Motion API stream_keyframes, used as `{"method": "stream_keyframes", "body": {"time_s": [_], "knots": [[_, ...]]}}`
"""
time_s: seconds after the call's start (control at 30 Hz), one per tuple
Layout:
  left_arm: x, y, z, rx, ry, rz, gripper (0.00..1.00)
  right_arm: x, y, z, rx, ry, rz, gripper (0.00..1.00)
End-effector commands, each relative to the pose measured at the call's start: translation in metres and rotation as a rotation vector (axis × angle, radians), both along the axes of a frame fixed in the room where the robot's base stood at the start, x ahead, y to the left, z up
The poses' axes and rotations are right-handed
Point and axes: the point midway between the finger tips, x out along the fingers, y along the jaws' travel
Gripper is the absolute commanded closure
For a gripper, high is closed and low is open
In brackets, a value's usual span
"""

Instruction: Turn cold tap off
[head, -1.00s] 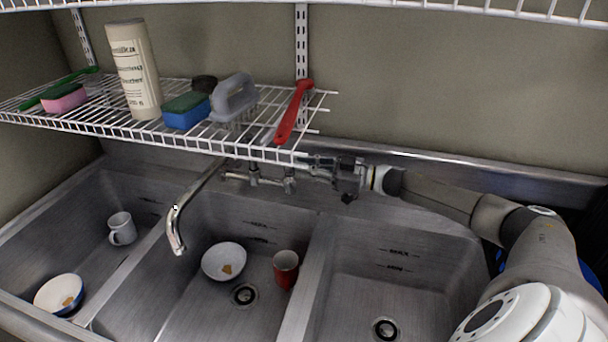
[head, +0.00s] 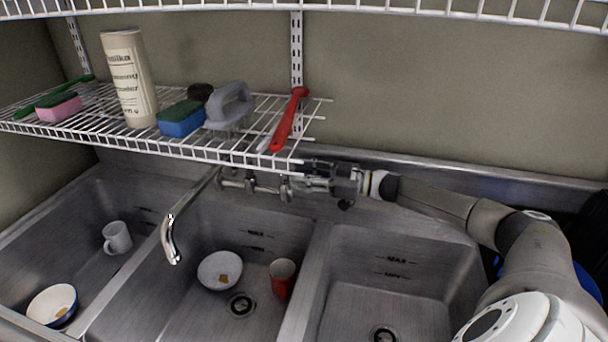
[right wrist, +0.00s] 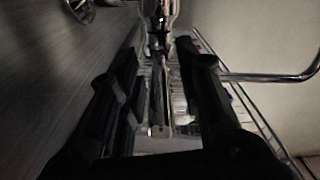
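The chrome tap spout (head: 170,238) hangs over the middle basin; I see no clear stream of water from it. The tap body with its metal valves (head: 262,187) is on the back wall under the wire shelf. My right gripper (head: 312,182) reaches in from the right at the right end of the tap fittings. In the right wrist view, its two dark fingers (right wrist: 160,95) stand apart, with a pale metal tap part (right wrist: 158,92) in the gap. I cannot tell whether they touch it or which tap it belongs to. My left gripper is not in view.
The wire shelf (head: 225,152) overhangs the tap close to my gripper, with a red-handled brush (head: 290,118) at its right end. The middle basin holds a bowl (head: 220,270) and a red cup (head: 282,278). The right basin (head: 385,290) looks empty.

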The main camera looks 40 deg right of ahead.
Motion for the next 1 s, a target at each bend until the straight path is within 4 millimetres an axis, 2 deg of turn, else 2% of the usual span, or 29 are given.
{"method": "stream_keyframes", "body": {"time_s": [0.27,0.7,1.0], "knots": [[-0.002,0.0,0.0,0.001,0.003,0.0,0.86,-0.013,-0.01,-0.002,-0.002,0.005,-0.001,0.68],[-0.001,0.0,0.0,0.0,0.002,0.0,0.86,-0.06,-0.045,-0.003,-0.003,0.007,0.0,0.68],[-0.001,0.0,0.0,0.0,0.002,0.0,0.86,-0.085,-0.065,-0.002,-0.002,0.005,0.0,0.68]]}}
